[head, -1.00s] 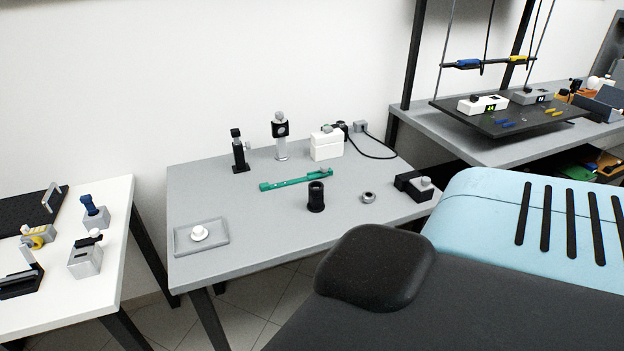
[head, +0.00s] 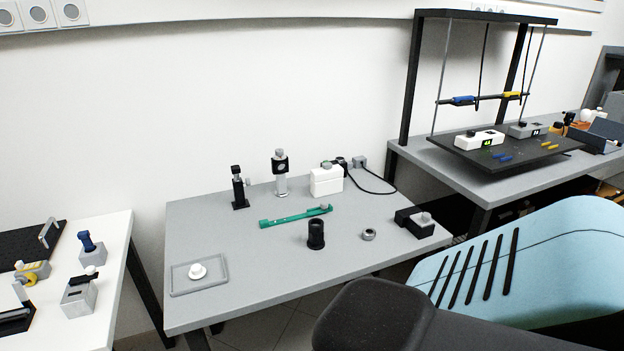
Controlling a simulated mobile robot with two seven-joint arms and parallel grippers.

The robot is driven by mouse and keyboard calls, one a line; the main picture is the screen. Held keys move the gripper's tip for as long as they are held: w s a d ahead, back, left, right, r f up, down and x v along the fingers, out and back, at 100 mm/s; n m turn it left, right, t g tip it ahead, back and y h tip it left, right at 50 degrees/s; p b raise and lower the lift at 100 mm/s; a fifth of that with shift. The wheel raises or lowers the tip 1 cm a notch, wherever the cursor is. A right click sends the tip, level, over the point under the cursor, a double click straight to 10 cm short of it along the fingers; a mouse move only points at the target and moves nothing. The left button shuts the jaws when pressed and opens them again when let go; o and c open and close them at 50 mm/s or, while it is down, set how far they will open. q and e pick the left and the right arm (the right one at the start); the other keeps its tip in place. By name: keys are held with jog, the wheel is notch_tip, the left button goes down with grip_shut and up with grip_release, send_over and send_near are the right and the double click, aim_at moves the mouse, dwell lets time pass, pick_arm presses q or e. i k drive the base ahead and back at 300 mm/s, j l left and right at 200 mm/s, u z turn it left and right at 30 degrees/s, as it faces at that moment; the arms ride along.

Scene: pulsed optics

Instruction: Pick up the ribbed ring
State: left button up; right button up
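A small grey ring (head: 368,234), probably the ribbed ring, lies on the grey table (head: 220,240) toward its right side. It sits just right of an upright black cylinder (head: 316,234) and left of a black block with a grey knob (head: 414,222). Its ribs are too small to make out. Neither of my grippers shows in the head view.
A green rail (head: 296,216) lies behind the cylinder. A grey tray (head: 176,283) with a white piece is at the left front. Two posts and a white box (head: 326,181) stand at the back. A white table (head: 110,300) is at left, a shelved bench (head: 450,178) at right.

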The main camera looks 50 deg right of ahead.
aim_at(369, 233)
jog(key=i, duration=0.45)
jog(key=z, duration=2)
